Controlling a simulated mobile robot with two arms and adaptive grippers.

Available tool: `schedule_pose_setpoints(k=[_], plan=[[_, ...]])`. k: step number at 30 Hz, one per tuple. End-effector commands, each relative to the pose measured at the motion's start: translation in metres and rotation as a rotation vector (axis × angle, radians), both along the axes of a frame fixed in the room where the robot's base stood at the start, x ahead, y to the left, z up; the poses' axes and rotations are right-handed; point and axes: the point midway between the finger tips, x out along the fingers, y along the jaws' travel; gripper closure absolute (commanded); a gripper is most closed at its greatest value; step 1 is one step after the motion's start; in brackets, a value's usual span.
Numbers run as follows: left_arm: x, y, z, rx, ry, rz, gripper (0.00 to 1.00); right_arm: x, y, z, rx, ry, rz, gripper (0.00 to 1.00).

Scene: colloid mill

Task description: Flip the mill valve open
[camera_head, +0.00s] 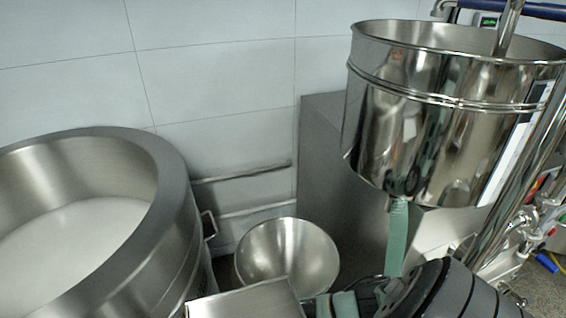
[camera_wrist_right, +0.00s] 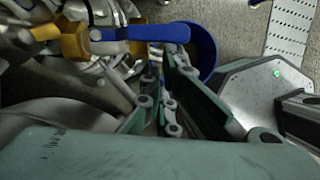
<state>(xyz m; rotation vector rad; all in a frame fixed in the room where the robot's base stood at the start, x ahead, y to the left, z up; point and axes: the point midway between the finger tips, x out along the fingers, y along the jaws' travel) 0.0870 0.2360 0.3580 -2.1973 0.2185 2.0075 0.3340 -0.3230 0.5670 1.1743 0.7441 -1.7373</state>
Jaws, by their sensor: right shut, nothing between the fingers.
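In the right wrist view, the mill valve shows as a long blue lever (camera_wrist_right: 145,33) at the top, beside orange-yellow fittings (camera_wrist_right: 75,41). The lever lies nearly level across the picture. My right gripper (camera_wrist_right: 165,58) is shut and empty, its narrow fingers pointing up toward the lever's right end. The tips are very close to the lever; I cannot tell whether they touch it. In the head view, the mill's shiny steel hopper (camera_head: 425,130) stands at the right, above my dark right arm. My left gripper is not in view.
A large steel vat (camera_head: 165,165) with white contents stands at the left of the head view. A steel bowl (camera_head: 287,255) sits between it and the mill. Metal pipes (camera_head: 510,215) crowd the right side. A blue round object (camera_wrist_right: 205,50) lies beyond the lever's end.

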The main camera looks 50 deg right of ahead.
Motion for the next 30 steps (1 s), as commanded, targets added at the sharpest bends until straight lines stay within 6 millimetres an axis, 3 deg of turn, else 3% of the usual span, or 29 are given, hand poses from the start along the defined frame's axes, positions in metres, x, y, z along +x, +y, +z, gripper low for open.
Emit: schedule_pose_setpoints(k=[5,18,30], plan=[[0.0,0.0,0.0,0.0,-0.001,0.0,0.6,0.005,0.007,0.018,0.003,-0.005,0.0,1.0],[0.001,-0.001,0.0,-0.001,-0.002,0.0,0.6,0.018,0.035,0.097,0.002,-0.004,0.001,1.0],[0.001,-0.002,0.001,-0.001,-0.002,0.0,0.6,0.02,0.04,0.111,0.002,-0.001,-0.003,1.0]])
